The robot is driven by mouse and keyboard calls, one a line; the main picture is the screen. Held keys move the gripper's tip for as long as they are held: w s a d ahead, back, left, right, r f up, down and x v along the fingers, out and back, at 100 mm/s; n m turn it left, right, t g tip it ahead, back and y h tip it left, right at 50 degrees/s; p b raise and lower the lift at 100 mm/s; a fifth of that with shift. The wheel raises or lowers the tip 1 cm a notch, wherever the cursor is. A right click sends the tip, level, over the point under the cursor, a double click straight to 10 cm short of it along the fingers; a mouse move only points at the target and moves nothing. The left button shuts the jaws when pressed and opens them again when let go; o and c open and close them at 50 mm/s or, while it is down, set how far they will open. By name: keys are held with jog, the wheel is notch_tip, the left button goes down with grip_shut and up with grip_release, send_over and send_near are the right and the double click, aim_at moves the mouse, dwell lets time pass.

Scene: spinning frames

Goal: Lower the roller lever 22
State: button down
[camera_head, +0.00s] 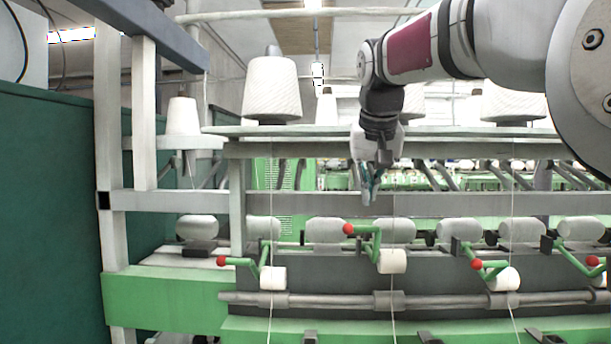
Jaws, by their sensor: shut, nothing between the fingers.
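Several green roller levers with red ball ends stand along the front of the spinning frame. The second lever from the left (376,243) has its red ball (348,229) higher than the others. The lever at far left (264,258), the third lever (492,267) and the far right lever (573,259) sit lower. No numbers are readable, so I cannot tell which is lever 22. A white roller (391,261) hangs below the second lever. My gripper (368,198) points down, shut and empty, above the raised lever and apart from it in the picture.
White bobbins (326,230) line up behind the levers. A grey horizontal bar (340,301) runs below them. Thin threads hang down in front, one close right of my gripper. A grey beam (300,203) runs across at gripper height. A green wall (50,210) stands left.

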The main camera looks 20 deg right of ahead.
jog(key=shift+p+x, duration=0.3)
jog(key=shift+x, duration=2.1)
jog(key=s+a+f+t+h+b, duration=0.1)
jog(key=s+f+t+b, duration=0.2)
jog(key=f+b, duration=0.4)
jog(key=shift+s+a+f+t+b, duration=0.35)
jog(key=shift+s+b, duration=0.2)
jog(key=shift+b, duration=0.4)
jog(key=shift+r, duration=0.15)
